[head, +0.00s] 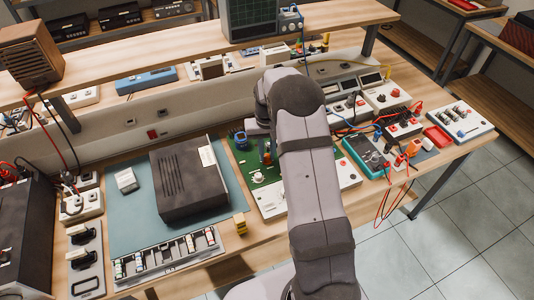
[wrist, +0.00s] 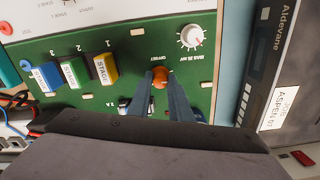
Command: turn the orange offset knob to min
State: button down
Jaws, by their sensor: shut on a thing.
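The orange offset knob (wrist: 160,76) stands on the green panel (wrist: 130,60) in the wrist view. An upside-down label that appears to read OFFSET is printed just beyond it. My gripper (wrist: 160,81) is shut on the knob, with one dark finger on each side. The fingers hide the knob's sides, and I cannot read its pointer or a min mark. In the head view my arm covers much of the green board (head: 239,160), and I cannot make out my fingertips.
A white knob (wrist: 191,37) with a dial scale sits beside the orange one. Yellow (wrist: 105,68), green (wrist: 75,72) and blue (wrist: 45,77) stage blocks stand to its left. A dark box (head: 187,180) lies on the mat left of the board. A teal meter (head: 366,155) with leads is at right.

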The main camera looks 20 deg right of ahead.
aim_at(267, 156)
jog(key=n, duration=0.4)
jog(key=shift+n, duration=0.3)
jog(key=shift+r+n+b, duration=0.1)
jog(key=shift+n+b, duration=0.2)
jog(key=shift+n, duration=1.6)
jog(key=c, duration=1.6)
grip_release()
jog(key=shift+r+b, duration=1.05)
jog(key=shift+r, duration=2.6)
